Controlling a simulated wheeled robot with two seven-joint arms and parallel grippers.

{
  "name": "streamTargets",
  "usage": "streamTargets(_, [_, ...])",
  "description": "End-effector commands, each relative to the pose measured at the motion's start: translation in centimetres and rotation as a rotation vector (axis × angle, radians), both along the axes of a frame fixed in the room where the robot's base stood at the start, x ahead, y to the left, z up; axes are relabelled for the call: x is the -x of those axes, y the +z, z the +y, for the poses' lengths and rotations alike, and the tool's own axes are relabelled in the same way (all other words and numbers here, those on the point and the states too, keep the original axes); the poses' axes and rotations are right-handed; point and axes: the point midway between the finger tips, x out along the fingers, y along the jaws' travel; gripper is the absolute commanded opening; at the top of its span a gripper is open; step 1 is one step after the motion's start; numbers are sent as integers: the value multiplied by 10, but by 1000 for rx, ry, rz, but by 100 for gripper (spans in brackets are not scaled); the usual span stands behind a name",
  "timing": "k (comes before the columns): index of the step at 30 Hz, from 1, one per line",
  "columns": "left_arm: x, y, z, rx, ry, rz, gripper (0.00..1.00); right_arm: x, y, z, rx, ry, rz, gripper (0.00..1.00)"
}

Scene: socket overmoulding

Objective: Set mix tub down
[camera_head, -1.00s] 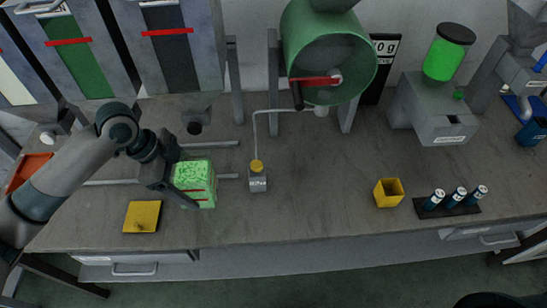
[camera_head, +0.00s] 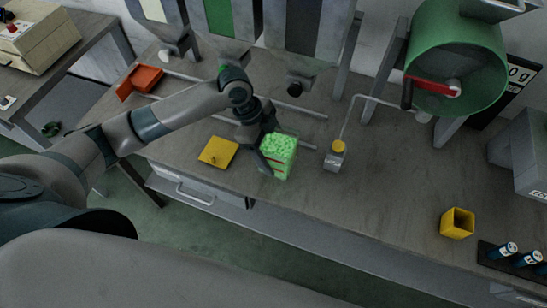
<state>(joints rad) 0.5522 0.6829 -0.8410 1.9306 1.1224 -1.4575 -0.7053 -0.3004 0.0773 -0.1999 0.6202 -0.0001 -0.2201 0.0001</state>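The mix tub (camera_head: 279,155) is a clear box full of bright green granules with red lines on its side. It is upright at the bench top, near the front edge. My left gripper (camera_head: 262,152) is at the tub's left side, with its fingers against the tub. The far finger is partly hidden, and I cannot tell whether the tub's base touches the bench. My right gripper is not in view.
A yellow square lid (camera_head: 218,152) lies left of the tub. A yellow open cup (camera_head: 457,223) is farther right. An orange tray (camera_head: 139,82) lies at the back left. Bench between bottle and cup is clear.

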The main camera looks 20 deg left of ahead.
Motion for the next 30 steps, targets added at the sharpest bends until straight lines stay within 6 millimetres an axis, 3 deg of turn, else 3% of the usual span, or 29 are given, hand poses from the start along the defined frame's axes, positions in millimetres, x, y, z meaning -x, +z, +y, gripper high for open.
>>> streamTargets(5, [0,-4,0,0,1,0,27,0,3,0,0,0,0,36])
streamTargets(15, [0,-36,0,0,0,-1,27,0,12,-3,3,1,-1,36])
streamTargets(26, [0,-38,0,0,0,-2,27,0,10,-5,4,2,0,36])
streamTargets(27, [0,-40,1,-1,0,0,76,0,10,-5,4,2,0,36])
streamTargets(29, [0,-39,1,-1,0,0,90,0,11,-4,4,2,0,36])
streamTargets(30, [0,-39,1,-1,0,0,90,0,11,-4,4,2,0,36])
